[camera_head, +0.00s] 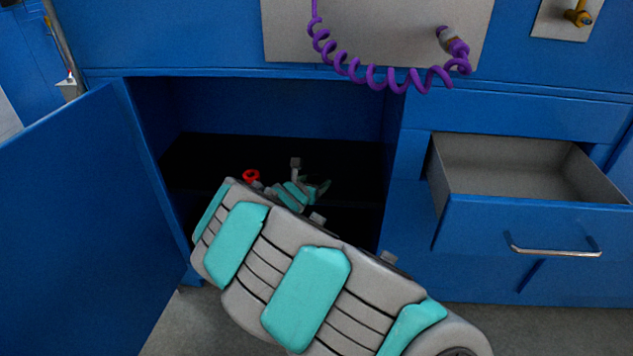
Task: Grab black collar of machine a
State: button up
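My grey and teal arm reaches across the front of an open blue cabinet (270,105). The far end of my arm, with my gripper (303,186), shows small and dark at the cabinet opening, partly hidden behind my own arm. I cannot make out its fingertips or whether it holds anything. A small red ring (251,176) shows just left of it; I cannot tell what it belongs to. I cannot make out a black collar or tell which thing is machine a. The cabinet's inside is very dark.
The cabinet door (85,215) stands open at left. An open grey-lined drawer (530,222) juts out at right. A coiled purple hose (375,82) hangs from a plate above the cabinet. A brass fitting (578,17) sits at upper right. Grey floor (185,325) shows below.

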jog(key=c, duration=0.9)
jog(key=shift+r, duration=0.15)
